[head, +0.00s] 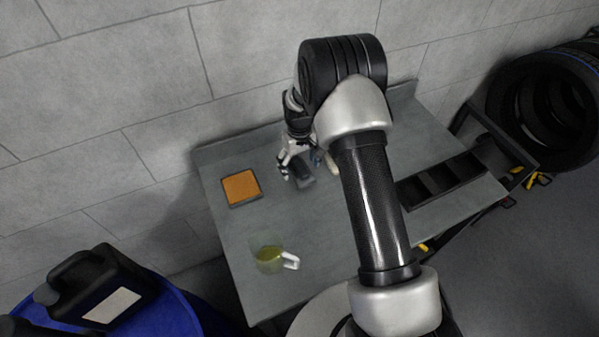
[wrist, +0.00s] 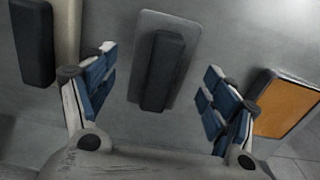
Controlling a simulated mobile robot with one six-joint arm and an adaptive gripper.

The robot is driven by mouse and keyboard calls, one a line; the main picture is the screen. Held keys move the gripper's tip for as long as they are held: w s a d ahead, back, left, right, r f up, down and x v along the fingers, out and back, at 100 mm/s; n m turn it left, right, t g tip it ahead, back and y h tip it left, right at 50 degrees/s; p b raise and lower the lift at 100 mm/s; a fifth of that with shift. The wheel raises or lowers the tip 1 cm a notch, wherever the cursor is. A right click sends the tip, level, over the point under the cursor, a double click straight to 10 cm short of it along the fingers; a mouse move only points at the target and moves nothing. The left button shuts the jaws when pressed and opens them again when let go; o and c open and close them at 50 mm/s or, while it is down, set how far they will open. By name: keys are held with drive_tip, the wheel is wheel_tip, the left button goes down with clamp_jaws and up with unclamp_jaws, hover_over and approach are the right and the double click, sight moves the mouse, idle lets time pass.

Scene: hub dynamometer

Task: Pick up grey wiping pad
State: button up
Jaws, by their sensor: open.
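The grey wiping pad (wrist: 163,68) appears to be a flat grey plate with a dark raised block or handle along its middle. In the wrist view it lies at the upper middle, in line with the gap between my fingers. My gripper (wrist: 155,78) is open and empty, with one blue-padded finger to each side of the pad; neither visibly touches it. In the head view, the dark pad (head: 302,180) lies on the table just beside my gripper (head: 285,170), partly hidden by the fingers.
An orange pad in a dark frame (head: 241,187) lies left on the grey table (head: 225,225). A cup with yellow-green contents (head: 270,258) stands nearer the front. A dark compartment tray (head: 440,180) is right. In the wrist view, a dark block (wrist: 32,42) and pale rod lie left.

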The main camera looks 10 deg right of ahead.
sight(300, 166)
drive_tip(key=shift+f, duration=0.9)
drive_tip(key=shift+r, duration=0.1)
drive_tip(key=c, duration=1.1)
drive_tip(key=shift+c, duration=0.2)
wheel_tip(300, 166, up, 20)
drive_tip(key=p, duration=0.4)
drive_tip(key=o, duration=0.5)
drive_tip(key=shift+c, duration=0.2)
drive_tip(key=c, duration=0.3)
drive_tip(key=shift+c, duration=0.3)
